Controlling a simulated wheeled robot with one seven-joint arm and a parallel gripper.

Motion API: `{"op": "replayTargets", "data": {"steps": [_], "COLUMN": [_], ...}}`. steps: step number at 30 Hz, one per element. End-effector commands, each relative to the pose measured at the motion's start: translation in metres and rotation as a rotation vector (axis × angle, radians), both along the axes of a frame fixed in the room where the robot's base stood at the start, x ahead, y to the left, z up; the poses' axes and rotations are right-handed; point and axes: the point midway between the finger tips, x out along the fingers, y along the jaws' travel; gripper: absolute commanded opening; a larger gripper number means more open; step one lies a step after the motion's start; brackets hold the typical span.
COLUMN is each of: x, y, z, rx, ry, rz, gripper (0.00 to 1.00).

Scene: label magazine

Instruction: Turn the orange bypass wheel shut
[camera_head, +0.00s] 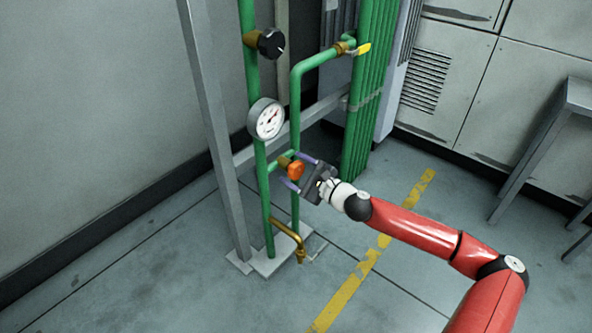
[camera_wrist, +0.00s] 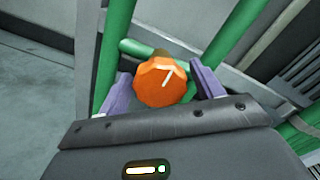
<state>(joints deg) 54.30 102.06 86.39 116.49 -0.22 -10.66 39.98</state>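The orange bypass wheel (camera_head: 296,170) sits on a short green cross pipe low between two green uprights. In the wrist view the orange wheel (camera_wrist: 162,82) shows a white mark pointing up and to the right. My gripper (camera_head: 296,171) is at the wheel, with one purple finger above it and one below in the head view. In the wrist view my gripper (camera_wrist: 163,92) has its fingers apart, one on each side of the wheel. A gap shows on the right side; on the left the finger is very close, and I cannot tell whether it touches.
A round white gauge (camera_head: 267,118) and a black knob (camera_head: 270,42) are on the left pipe above the wheel. A yellow-handled valve (camera_head: 362,48) is at the upper right. A brass tap (camera_head: 290,236) hangs below. Open floor with a yellow line (camera_head: 372,255) lies to the right.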

Motion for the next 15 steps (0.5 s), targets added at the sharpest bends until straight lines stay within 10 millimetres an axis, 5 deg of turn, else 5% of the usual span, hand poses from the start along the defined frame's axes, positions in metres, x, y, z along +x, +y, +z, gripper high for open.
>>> {"op": "replayTargets", "data": {"steps": [10, 15], "x": [-0.002, -0.014], "y": [-0.001, -0.019], "z": [0.001, 0.001], "rx": [-0.001, -0.001], "ry": [-0.003, -0.003], "rz": [0.001, -0.002], "gripper": [0.71, 0.71]}}
